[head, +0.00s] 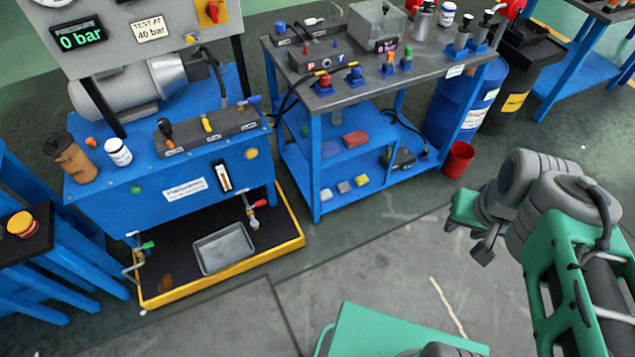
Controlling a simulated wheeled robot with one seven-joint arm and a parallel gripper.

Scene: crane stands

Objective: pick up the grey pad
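Three small pads lie in a row on the bottom shelf (322,206) of the blue bench in the middle. A light grey pad (326,194) is at the left end, a pale greyish pad (343,187) is beside it, and a yellow pad (361,180) is at the right. I cannot tell for sure which of the two pale ones is the grey pad. My gripper (467,228) is at the right, in front of the bench and well apart from the pads. Its fingers are small and turned partly away, so their opening is unclear.
The middle shelf above holds a blue pad (330,149) and a dark red pad (355,139). A black device (400,158) with cables lies right of the pads. A red bucket (458,159) and blue drum (470,105) stand right. A yellow-rimmed drip tray (222,280) is left.

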